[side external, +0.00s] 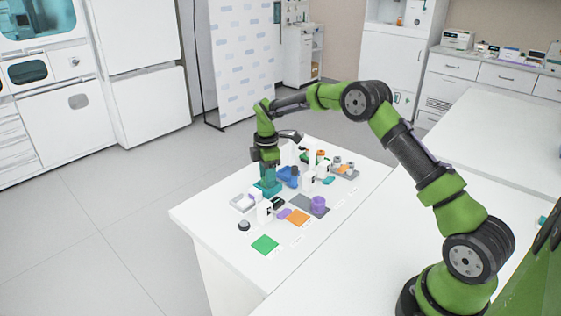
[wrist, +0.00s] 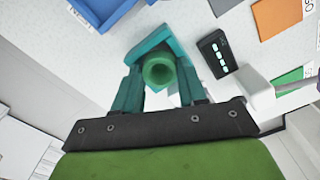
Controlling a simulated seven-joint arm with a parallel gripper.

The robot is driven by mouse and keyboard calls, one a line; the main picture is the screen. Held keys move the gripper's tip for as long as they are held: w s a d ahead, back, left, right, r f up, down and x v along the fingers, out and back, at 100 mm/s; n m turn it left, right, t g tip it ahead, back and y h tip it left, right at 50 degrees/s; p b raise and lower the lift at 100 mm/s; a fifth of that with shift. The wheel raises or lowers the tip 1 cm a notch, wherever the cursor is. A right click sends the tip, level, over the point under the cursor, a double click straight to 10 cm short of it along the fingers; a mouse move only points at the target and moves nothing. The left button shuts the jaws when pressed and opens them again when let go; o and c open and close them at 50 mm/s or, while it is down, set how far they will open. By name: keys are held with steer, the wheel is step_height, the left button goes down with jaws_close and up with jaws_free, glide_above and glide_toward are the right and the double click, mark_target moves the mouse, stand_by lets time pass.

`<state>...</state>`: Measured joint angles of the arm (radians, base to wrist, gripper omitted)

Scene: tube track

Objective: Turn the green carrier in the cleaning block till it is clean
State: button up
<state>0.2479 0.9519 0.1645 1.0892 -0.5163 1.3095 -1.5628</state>
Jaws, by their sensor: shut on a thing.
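The green carrier (wrist: 159,71) shows in the wrist view as a round green piece with a dark hollow centre, between the two teal fingers of my gripper (wrist: 158,88). My gripper is shut on it. The teal cleaning block (wrist: 150,45) lies right around and behind the carrier. In the side view, my gripper (side external: 267,178) points straight down over the teal block (side external: 268,188), and the fingers hide the carrier there. I cannot tell from these frames how clean the carrier is.
A black box with lit marks (wrist: 217,54) stands beside the block. A black-topped knob (side external: 243,226) stands at the left. The table's front left corner is clear.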

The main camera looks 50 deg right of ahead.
stand_by(0.3)
steer(key=m, duration=0.5)
steer(key=shift+m, duration=0.4)
steer(key=m, duration=0.7)
steer(key=n, duration=1.3)
